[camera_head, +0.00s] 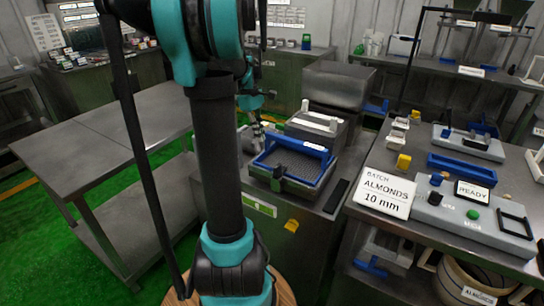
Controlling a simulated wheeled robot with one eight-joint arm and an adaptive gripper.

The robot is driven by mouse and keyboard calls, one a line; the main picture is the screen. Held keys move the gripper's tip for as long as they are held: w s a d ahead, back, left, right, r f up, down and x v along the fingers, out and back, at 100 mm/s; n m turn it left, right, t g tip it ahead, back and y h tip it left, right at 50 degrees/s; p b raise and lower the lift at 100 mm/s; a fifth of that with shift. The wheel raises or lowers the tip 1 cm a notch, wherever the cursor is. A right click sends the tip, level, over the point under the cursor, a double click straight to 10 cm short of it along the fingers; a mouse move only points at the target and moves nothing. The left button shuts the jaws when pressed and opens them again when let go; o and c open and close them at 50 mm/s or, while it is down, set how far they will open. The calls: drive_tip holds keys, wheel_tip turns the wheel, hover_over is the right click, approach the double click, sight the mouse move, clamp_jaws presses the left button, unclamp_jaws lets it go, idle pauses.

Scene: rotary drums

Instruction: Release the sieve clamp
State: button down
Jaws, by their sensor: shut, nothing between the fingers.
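The sieve (302,160) is a dark mesh in a blue frame, seated on a grey-green machine on the steel bench right of my arm. A small dark lever-like part (278,179) at its front left may be the clamp; I cannot tell its position. A grey housing (318,128) with a white bar stands just behind the sieve.
A bare steel table (95,150) stands at left. At right, a bench holds an "ALMONDS 10 mm" sign (385,193), a grey control box (475,215) marked READY and a blue tray (461,168). A yellow tag (291,226) hangs on the bench front. Green floor lies between.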

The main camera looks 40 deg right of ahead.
sight(280, 168)
drive_tip(key=x, duration=1)
drive_tip(key=shift+s+d+r, duration=0.1)
drive_tip(key=shift+s+d, duration=0.05)
drive_tip(key=shift+s, duration=0.45)
drive_tip(key=shift+s+d, duration=0.15)
drive_tip(key=shift+s, duration=0.5)
drive_tip(key=shift+s+d, duration=0.2)
drive_tip(key=shift+s, duration=0.5)
